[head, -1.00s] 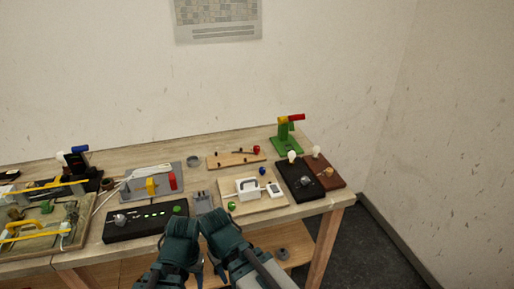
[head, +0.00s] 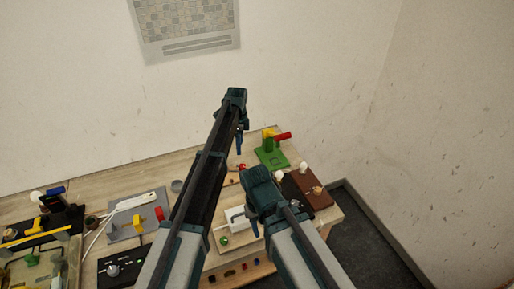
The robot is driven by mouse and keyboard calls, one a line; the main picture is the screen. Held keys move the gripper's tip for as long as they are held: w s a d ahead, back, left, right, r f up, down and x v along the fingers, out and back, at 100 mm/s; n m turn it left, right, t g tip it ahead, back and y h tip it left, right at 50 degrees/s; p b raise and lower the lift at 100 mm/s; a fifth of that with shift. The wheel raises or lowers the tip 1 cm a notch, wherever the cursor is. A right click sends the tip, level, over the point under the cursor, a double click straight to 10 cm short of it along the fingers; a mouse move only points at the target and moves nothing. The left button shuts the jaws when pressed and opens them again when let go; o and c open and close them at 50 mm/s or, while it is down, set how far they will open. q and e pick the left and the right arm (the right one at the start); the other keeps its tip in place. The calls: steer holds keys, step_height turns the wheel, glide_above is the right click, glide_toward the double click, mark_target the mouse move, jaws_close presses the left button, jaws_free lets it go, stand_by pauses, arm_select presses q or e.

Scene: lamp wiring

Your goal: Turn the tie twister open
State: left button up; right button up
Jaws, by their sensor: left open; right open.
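A green stand (head: 271,156) with a yellow hub (head: 268,133) and a red handle (head: 283,136) is at the back right of the table; it looks like the tie twister. The red handle points right, near level. My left gripper (head: 239,143) is open, with its fingers pointing down, to the left of the green stand and apart from it in the picture. My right gripper (head: 254,226) is open and lower, in front of the stand, over the middle of the table. Its arm and palm hide part of the boards behind it.
A brown block with a bulb (head: 314,185) and a black block sit right of my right gripper. A white part (head: 235,217) lies left of it. A grey plate (head: 134,219) with a yellow lever and red block is further left. The wall is behind.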

mark_target(242, 165)
arm_select(q)
steer(key=shift+w+d+r+m, duration=0.15)
steer(key=shift+w+d+m, duration=0.25)
steer(key=shift+w, duration=0.3)
step_height(242, 165, down, 14)
steer(key=b, duration=1.4)
steer(key=shift+a+r, duration=0.1)
steer(key=shift+r, duration=0.05)
steer(key=shift+r, duration=0.1)
jaws_close()
